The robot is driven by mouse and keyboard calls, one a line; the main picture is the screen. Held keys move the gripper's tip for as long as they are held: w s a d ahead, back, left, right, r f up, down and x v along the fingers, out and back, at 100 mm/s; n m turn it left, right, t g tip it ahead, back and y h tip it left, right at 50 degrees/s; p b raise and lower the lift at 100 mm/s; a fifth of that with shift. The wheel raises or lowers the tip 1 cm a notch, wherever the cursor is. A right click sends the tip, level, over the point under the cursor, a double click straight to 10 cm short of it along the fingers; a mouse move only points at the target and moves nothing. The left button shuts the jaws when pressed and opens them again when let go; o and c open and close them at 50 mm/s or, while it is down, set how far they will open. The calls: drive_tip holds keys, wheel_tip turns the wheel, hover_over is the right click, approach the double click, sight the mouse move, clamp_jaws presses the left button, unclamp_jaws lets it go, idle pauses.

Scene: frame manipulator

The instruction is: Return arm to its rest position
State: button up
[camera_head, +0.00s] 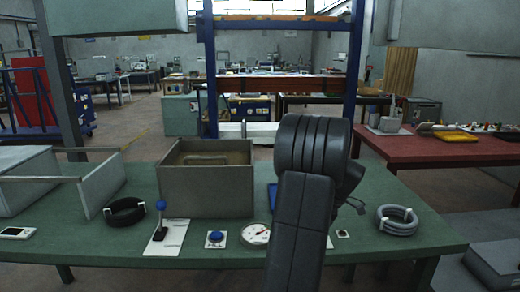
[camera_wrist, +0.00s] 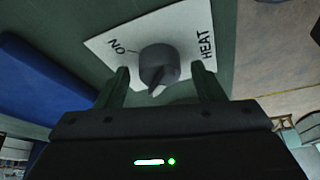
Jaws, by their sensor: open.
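My gripper (camera_wrist: 160,70) is open in the wrist view, with one finger on each side of a dark round knob (camera_wrist: 157,66). Gaps show between the knob and both fingers, though depth is hard to judge. In the head view my dark arm rises over the front middle of the green table (camera_head: 400,233) and hides the knob. My gripper is largely hidden behind the arm there.
A grey open box (camera_head: 205,192), a blue-handled lever (camera_head: 160,220), a blue button (camera_head: 216,237) and a round gauge (camera_head: 256,234) stand left of my arm. A coiled grey hose (camera_head: 397,220) lies to the right. A red table (camera_head: 440,150) stands behind right.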

drive_tip(key=m+t, duration=0.1)
drive_tip(key=m, duration=0.2)
drive_tip(key=shift+s+m, duration=0.1)
drive_tip(key=shift+m, duration=0.3)
drive_tip(key=m+t+h+p, duration=0.1)
drive_tip(key=m, duration=0.2)
drive_tip(key=shift+a+r, duration=0.1)
drive_tip(key=shift+a, duration=0.05)
drive_tip(key=m+p, duration=0.1)
drive_tip(key=m, duration=0.1)
drive_tip(key=m+h+p, duration=0.1)
drive_tip(key=shift+s+a+m+t+h, duration=0.1)
drive_tip(key=shift+m+t+h, duration=0.2)
drive_tip(key=shift+m+t, duration=0.1)
drive_tip(key=shift+m+t+h+p, duration=0.3)
drive_tip(key=shift+m+h+p, duration=0.3)
drive_tip(key=shift+m+p, duration=1)
drive_tip(key=shift+m, duration=0.4)
